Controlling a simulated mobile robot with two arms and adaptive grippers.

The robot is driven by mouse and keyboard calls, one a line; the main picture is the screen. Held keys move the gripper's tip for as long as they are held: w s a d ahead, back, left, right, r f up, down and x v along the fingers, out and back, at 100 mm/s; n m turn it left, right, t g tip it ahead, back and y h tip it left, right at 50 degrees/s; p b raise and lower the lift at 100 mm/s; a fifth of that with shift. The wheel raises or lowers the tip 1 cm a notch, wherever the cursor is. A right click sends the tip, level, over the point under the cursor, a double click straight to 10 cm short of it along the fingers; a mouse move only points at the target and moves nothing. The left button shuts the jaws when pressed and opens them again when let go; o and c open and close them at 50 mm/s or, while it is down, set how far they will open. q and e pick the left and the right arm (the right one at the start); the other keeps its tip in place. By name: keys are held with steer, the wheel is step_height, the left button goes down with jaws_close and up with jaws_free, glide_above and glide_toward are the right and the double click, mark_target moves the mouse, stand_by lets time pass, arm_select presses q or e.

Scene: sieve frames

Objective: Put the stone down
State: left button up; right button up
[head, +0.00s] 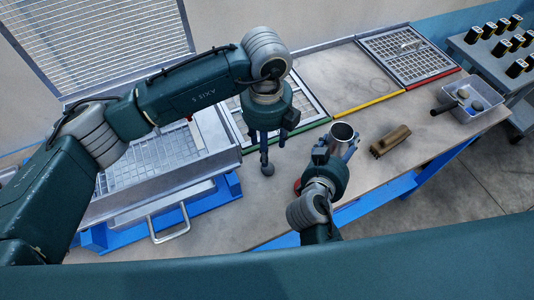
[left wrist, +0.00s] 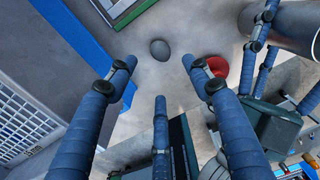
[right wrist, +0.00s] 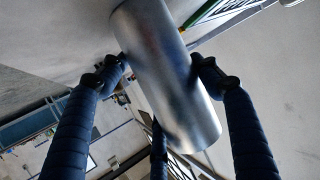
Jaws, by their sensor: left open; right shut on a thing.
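A small grey stone (left wrist: 159,50) lies on the bench top, seen between and beyond my left fingers in the left wrist view. In the head view the stone (head: 268,170) is just below the left fingertips. My left gripper (head: 267,146) is open, pointing down above it, with its fingers apart from the stone. My right gripper (head: 335,156) is shut on a metal cylinder (head: 342,132), open at the top. The cylinder (right wrist: 168,75) fills the middle of the right wrist view, between the fingers.
A red object (left wrist: 218,66) lies right of the stone. A wooden brush (head: 390,141) lies right of the cylinder. A clear bin (head: 482,113) holds rounded pieces at the bench's right end. A sieve frame (head: 410,55) lies at the back; a metal tray (head: 165,185) stands left.

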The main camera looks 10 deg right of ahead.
arm_select(q)
steer(key=shift+o, duration=0.2)
steer(key=shift+r, duration=0.5)
glide_above(269, 168)
step_height(269, 168, down, 7)
steer(key=shift+r, duration=0.1)
step_height(269, 168, down, 5)
steer(key=shift+w+a+f, duration=0.1)
steer(key=shift+w+a, duration=0.05)
steer(key=c, duration=1.2)
step_height(269, 168, up, 10)
steer(key=shift+r, duration=0.1)
